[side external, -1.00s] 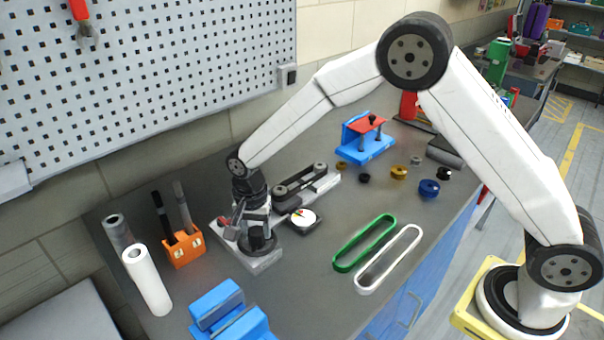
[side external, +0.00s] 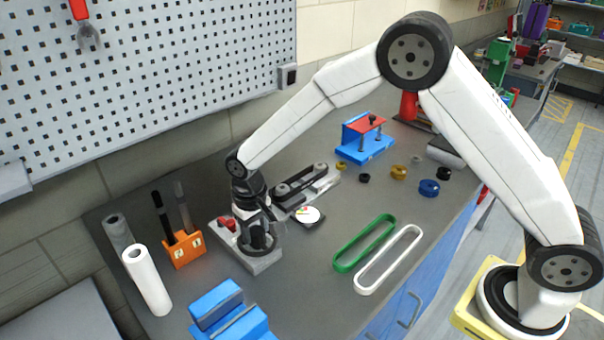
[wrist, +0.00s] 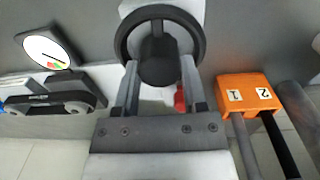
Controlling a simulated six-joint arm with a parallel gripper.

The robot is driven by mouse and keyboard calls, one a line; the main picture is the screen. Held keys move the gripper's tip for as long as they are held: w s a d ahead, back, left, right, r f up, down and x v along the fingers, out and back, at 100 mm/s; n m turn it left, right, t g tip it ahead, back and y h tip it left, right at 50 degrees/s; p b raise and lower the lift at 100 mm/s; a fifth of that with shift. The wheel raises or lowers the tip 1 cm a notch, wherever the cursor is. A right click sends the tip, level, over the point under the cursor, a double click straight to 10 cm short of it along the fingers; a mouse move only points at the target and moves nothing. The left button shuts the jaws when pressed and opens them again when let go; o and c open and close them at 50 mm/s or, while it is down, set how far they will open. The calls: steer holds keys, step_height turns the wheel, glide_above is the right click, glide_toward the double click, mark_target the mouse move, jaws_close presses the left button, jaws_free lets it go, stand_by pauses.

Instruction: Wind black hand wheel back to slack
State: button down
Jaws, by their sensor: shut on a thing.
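The black hand wheel (wrist: 197,31) sits on a light grey block in the wrist view, its dark hub (wrist: 158,60) at the centre. In the side view the wheel (side external: 260,247) is low on the grey base (side external: 262,263). My gripper (wrist: 160,72) is over the wheel, its two fingers shut on the hub from both sides. The black belt on its two pulleys (side external: 303,182) lies behind, to the right. The round dial gauge (side external: 308,215) stands beside it; its needle points to the coloured zone's side in the wrist view (wrist: 48,51).
An orange holder (side external: 184,249) marked 1 and 2 holds tools to the left. White and grey rolls (side external: 148,282) stand near it. Green (side external: 364,243) and white (side external: 389,259) belts lie on open bench to the right.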

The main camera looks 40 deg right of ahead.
mark_target(256, 231)
steer(key=n, duration=0.5)
steer(key=shift+n, duration=0.3)
steer(key=n, duration=0.5)
steer(key=shift+a, duration=0.1)
steer(key=shift+c, duration=0.7)
jaws_free()
steer(key=shift+s+r, duration=0.1)
steer(key=shift+r, duration=3.85)
